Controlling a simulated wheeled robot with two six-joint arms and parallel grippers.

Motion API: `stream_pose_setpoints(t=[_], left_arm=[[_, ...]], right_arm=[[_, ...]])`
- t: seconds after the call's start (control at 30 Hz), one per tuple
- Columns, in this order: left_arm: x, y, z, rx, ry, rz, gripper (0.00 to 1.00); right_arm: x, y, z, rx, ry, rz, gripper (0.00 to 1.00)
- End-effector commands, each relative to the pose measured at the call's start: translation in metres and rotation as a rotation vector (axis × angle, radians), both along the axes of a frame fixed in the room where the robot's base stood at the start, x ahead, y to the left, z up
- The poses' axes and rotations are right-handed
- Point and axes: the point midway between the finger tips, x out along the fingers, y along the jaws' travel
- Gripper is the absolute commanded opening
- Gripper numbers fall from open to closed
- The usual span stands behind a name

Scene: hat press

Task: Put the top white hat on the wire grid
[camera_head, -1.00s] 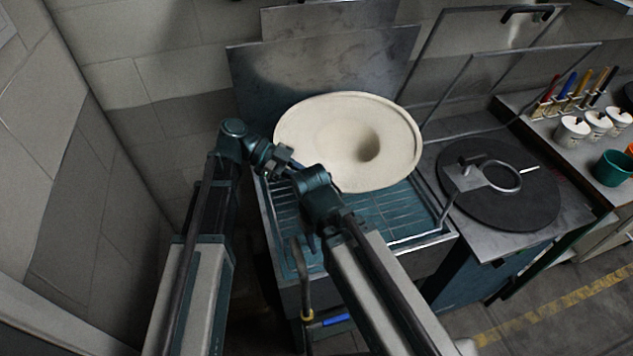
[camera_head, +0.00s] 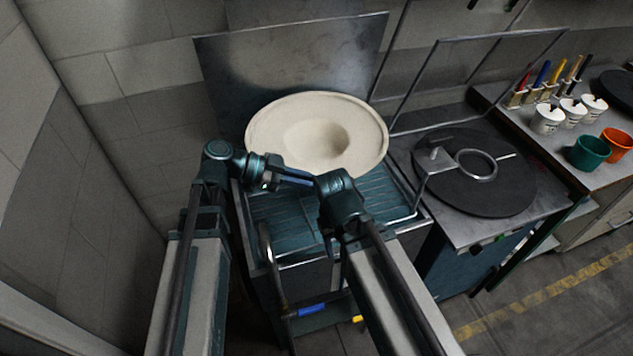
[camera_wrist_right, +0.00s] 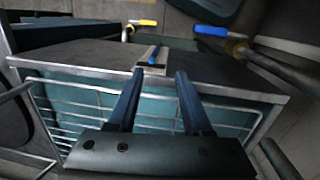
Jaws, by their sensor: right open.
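One white hat (camera_head: 362,138), wide-brimmed with its hollow facing up, is over the back of the wire grid (camera_head: 278,222) in the head view. I cannot tell whether it rests on the grid. My left gripper (camera_head: 296,179) is just below the hat's near brim; its finger gap is unclear. My right gripper (camera_wrist_right: 157,75) is open and empty in the right wrist view, over the grid, whose wires show there (camera_wrist_right: 60,108). In the head view my right wrist hides its fingers. No hat shows in the right wrist view.
A metal panel (camera_head: 290,62) stands behind the grid. To the right are a black round plate with a metal ring (camera_head: 478,165), several brushes, white cups (camera_head: 547,118), and green (camera_head: 588,152) and orange (camera_head: 617,141) cups. Blue and yellow handles are low in front.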

Motion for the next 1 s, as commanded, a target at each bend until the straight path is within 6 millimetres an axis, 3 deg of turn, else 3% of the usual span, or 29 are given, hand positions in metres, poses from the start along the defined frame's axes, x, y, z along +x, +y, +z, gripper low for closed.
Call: stream_pose_setpoints(t=[0.53, 1.0], left_arm=[[0.0, 0.0, -0.047, 0.0, -0.001, -0.003, 0.0], [0.0, 0.0, -0.05, 0.0, -0.001, -0.003, 0.0]], right_arm=[[0.0, 0.0, -0.047, 0.0, 0.0, 0.0, 0.5], [0.0, 0.0, -0.05, 0.0, 0.0, 0.0, 0.5]])
